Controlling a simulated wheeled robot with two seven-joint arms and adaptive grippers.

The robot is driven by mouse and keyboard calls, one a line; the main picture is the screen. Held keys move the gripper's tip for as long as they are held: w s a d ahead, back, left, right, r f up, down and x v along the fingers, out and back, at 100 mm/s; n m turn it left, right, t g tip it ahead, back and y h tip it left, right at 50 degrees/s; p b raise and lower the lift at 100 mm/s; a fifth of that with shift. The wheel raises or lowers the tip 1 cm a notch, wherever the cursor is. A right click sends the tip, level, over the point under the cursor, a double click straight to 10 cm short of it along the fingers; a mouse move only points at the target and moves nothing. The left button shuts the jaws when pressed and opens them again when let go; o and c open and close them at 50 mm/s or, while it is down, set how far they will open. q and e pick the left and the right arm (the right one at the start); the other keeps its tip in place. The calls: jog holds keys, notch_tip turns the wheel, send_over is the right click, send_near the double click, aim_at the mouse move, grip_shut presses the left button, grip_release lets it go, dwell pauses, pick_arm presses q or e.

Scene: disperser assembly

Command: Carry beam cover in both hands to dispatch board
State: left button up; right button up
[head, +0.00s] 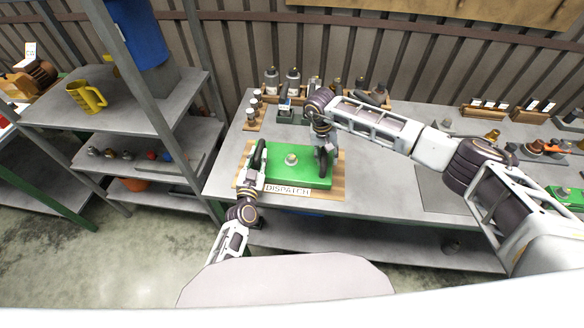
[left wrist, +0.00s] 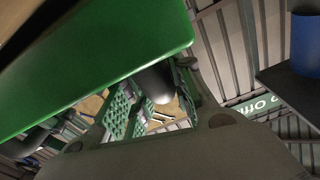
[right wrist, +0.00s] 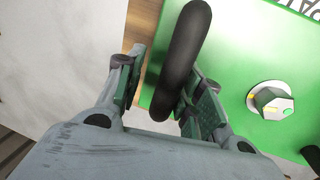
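The green beam cover (head: 287,177) lies flat on the wooden dispatch board (head: 337,186), with the DISPATCH label along the front. It has a round knob in the middle and a black handle at each end. My left gripper (head: 257,168) is at the left handle; in the left wrist view that handle (left wrist: 154,84) is between its fingers. My right gripper (head: 324,148) is at the right handle. In the right wrist view this handle (right wrist: 183,50) lies between the open fingers, with a gap beside the left one. Contact under the cover is hidden.
Behind the board stand several bottles and fittings (head: 293,78) on the bench. The grey bench top (head: 390,175) is clear to the right of the board. A metal shelf (head: 150,100) with a yellow mug (head: 85,98) stands at the left, apart from the bench.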

aim_at(255, 166)
pick_arm(q)
jog(key=shift+o, duration=0.3)
jog(key=shift+s+a+f, duration=0.15)
jog(key=shift+s+f, duration=0.1)
jog(key=shift+f, duration=0.55)
pick_arm(e)
jog(key=shift+a+f, duration=0.1)
jog(key=shift+a, duration=0.15)
pick_arm(q)
jog(key=shift+s, duration=0.15)
pick_arm(e)
jog(key=shift+w, duration=0.1)
pick_arm(q)
jog(key=shift+s+a, duration=0.1)
jog(key=shift+s, duration=0.3)
jog(key=shift+s+a+r, duration=0.15)
jog(key=shift+s+r, duration=0.05)
jog(key=shift+s, duration=0.45)
jog(key=shift+s+a+r, duration=0.15)
jog(key=shift+s, duration=0.5)
pick_arm(e)
jog(key=shift+a, duration=0.25)
pick_arm(q)
jog(key=shift+s+a+r, duration=0.1)
jog(key=shift+s+r, duration=0.1)
jog(key=shift+s, duration=0.75)
jog(key=shift+s+a+r, duration=0.1)
jog(key=shift+s+r, duration=0.1)
jog(key=shift+s, duration=0.7)
